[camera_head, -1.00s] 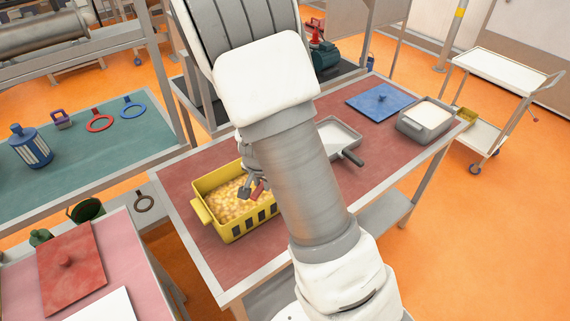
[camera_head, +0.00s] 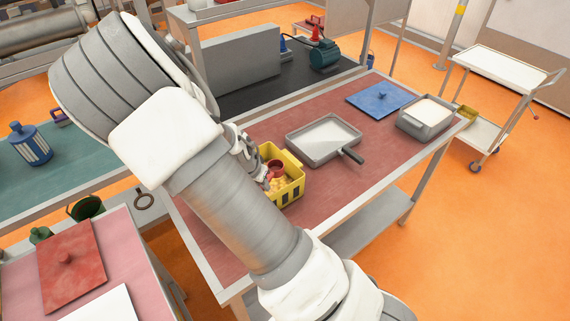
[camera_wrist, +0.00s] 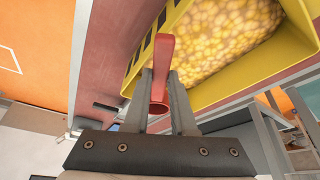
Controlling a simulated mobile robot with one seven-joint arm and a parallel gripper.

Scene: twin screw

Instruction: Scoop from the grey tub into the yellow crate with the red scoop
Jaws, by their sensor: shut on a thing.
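My gripper (camera_wrist: 161,84) is shut on the handle of the red scoop (camera_wrist: 160,60). The grey tub (camera_head: 424,131), holding something white, stands at the table's far right.
The reddish table (camera_head: 370,172) is bare in front of the tray.

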